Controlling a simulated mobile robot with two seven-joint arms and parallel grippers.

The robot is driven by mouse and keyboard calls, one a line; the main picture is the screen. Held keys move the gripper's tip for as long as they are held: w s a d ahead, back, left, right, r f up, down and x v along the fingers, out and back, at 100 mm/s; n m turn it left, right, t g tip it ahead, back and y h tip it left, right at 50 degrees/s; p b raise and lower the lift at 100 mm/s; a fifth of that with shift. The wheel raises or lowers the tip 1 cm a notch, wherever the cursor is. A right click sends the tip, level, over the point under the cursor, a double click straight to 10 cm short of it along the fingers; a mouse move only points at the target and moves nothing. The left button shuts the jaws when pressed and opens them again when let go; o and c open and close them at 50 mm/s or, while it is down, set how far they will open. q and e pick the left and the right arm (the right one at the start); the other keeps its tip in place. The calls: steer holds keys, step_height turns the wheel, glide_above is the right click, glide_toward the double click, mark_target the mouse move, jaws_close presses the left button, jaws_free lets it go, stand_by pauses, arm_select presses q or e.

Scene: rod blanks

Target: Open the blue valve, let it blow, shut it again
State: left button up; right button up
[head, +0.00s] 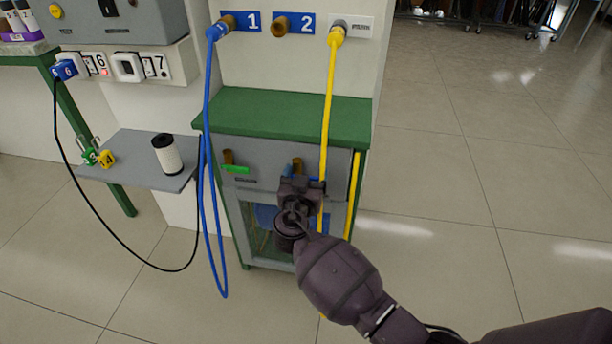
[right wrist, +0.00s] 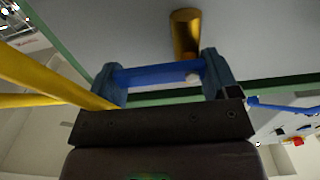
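The blue valve has a brass body (head: 298,163) on the grey front panel of the green-topped cabinet. In the right wrist view, its blue lever (right wrist: 155,74) lies level beneath the brass body (right wrist: 185,34). My right gripper (head: 300,186) is at this valve and covers most of the lever in the head view. Its fingers (right wrist: 163,82) are wide apart, one by each end of the lever, and I cannot tell if they touch it. My left gripper is not in view.
A valve with a green lever (head: 236,169) sits left of the blue one. A yellow hose (head: 327,110) hangs close beside my right gripper, and a blue hose (head: 207,130) hangs further left. The floor at right is clear.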

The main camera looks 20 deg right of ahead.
steer(key=c, duration=0.3)
